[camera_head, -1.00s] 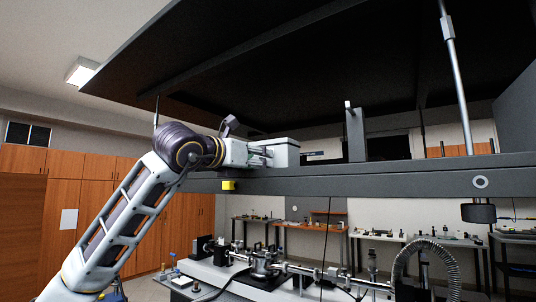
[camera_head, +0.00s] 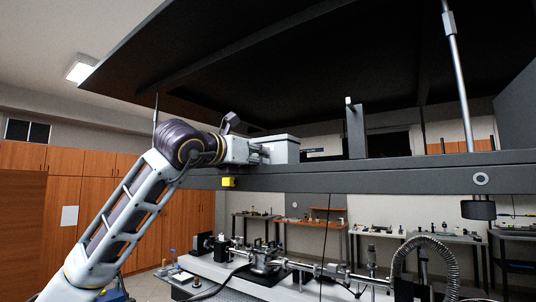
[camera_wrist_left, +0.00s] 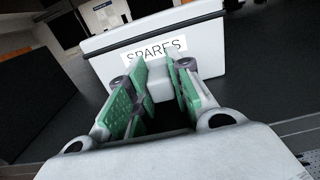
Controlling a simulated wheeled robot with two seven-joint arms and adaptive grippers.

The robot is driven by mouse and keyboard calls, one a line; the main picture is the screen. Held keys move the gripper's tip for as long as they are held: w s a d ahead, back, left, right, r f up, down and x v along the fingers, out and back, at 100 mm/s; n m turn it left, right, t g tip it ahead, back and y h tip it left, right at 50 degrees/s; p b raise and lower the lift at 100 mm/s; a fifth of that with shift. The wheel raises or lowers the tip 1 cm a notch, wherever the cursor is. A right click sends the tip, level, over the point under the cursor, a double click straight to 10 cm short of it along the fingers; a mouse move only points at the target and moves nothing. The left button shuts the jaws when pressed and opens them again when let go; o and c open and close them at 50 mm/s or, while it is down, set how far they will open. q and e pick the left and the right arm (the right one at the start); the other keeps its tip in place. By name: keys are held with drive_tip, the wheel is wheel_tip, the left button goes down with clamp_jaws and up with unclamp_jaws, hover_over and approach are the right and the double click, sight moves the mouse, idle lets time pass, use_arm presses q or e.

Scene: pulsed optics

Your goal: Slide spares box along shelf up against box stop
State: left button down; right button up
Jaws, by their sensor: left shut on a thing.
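The spares box (camera_head: 284,150) is a pale grey lidded box on the dark overhead shelf (camera_head: 420,178). Its "SPARES" label faces my left wrist camera, where the box (camera_wrist_left: 205,45) fills the upper middle. My left gripper (camera_head: 264,154) is at the box's left end. In the left wrist view its green-padded fingers (camera_wrist_left: 160,90) are shut on a pale block protruding from the box's face. The likely box stop (camera_head: 356,132) is a dark upright plate with a light-tipped peg, standing right of the box with a gap between. My right gripper is out of view.
A dark panel (camera_head: 300,70) hangs above the shelf, and a metal rod (camera_head: 457,75) rises at the right. A small dark item with a pale label (camera_head: 318,154) shows in the gap, its depth unclear. An optics bench (camera_head: 250,275) stands below.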

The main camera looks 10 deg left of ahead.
use_arm(q)
drive_tip(key=shift+a+r, duration=0.1)
drive_tip(key=shift+a, duration=0.05)
drive_tip(key=shift+w+a+p, duration=0.1)
drive_tip(key=shift+w+a, duration=0.45)
drive_tip(key=shift+a, duration=1)
drive_tip(key=shift+w+a+p, duration=0.1)
drive_tip(key=shift+w+a, duration=0.5)
drive_tip(key=shift+a, duration=0.95)
drive_tip(key=shift+w+a+p, duration=0.1)
drive_tip(key=shift+w+a, duration=0.45)
drive_tip(key=shift+a, duration=1)
drive_tip(key=shift+w+a, duration=0.25)
drive_tip(key=shift+a, duration=0.4)
drive_tip(key=c, duration=1.3)
unclamp_jaws()
drive_tip(key=shift+o, duration=0.5)
drive_tip(key=shift+s, duration=0.15)
